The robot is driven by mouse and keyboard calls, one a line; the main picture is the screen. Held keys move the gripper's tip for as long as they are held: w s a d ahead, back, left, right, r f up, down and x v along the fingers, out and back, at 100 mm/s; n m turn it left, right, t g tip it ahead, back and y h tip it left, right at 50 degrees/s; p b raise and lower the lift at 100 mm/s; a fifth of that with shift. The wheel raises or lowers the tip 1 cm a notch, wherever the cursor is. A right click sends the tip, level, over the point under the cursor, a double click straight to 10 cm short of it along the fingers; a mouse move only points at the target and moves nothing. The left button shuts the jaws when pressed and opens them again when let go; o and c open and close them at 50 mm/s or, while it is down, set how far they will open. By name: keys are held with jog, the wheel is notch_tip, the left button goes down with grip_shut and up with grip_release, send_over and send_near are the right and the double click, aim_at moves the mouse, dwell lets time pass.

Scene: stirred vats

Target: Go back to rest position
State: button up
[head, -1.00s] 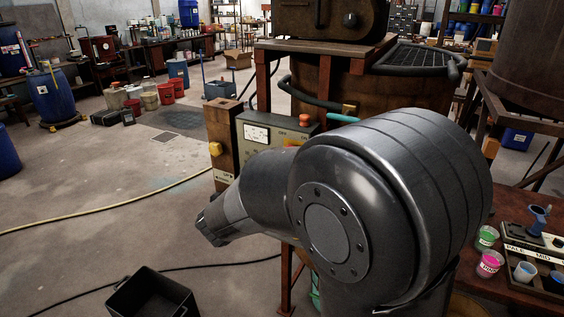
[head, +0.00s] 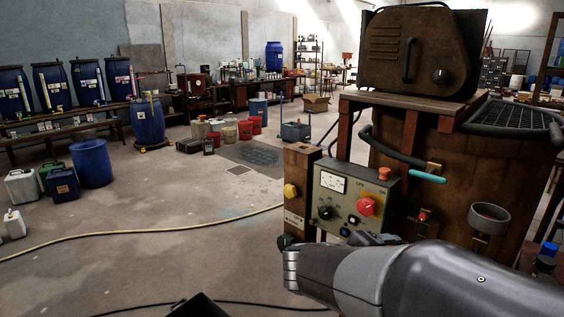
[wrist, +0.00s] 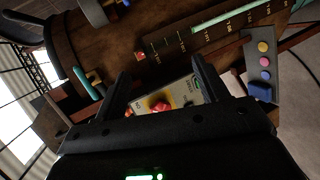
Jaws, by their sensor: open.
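My gripper (wrist: 160,68) shows in the wrist view with its two dark fingers apart. I see nothing held between them. Beyond the fingers is the grey control box (wrist: 183,96) with a red knob (wrist: 160,106) on yellow; whether the fingers touch it I cannot tell, but a gap seems to show. In the head view the control box (head: 332,207) stands upright with a gauge, a black knob and a red knob (head: 367,206). My grey arm crosses the lower right, in front of the box's lower part, and my fingers are not clear there.
A rusty vat (head: 440,195) with a motor housing (head: 420,50) on top stands right of the box. A post with a yellow button (head: 291,190) is left of it. A yellow hose (head: 150,232) crosses the floor. The floor at left is mostly open; blue drums stand farther back.

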jog(key=s+a+f+m+g+y, duration=0.1)
jog(key=s+f+m+g+y, duration=0.1)
jog(key=s+y, duration=0.35)
jog(key=s+a+f+m+g+y, duration=0.1)
jog(key=s+f+m+y, duration=0.15)
jog(key=s, duration=0.55)
jog(key=s+a+r+t+y, duration=0.2)
jog(key=a+y, duration=0.2)
jog(key=a, duration=0.1)
jog(key=shift+s+a+y, duration=0.15)
jog(key=shift+y, duration=0.15)
jog(key=shift+m, duration=0.25)
dwell(0.4)
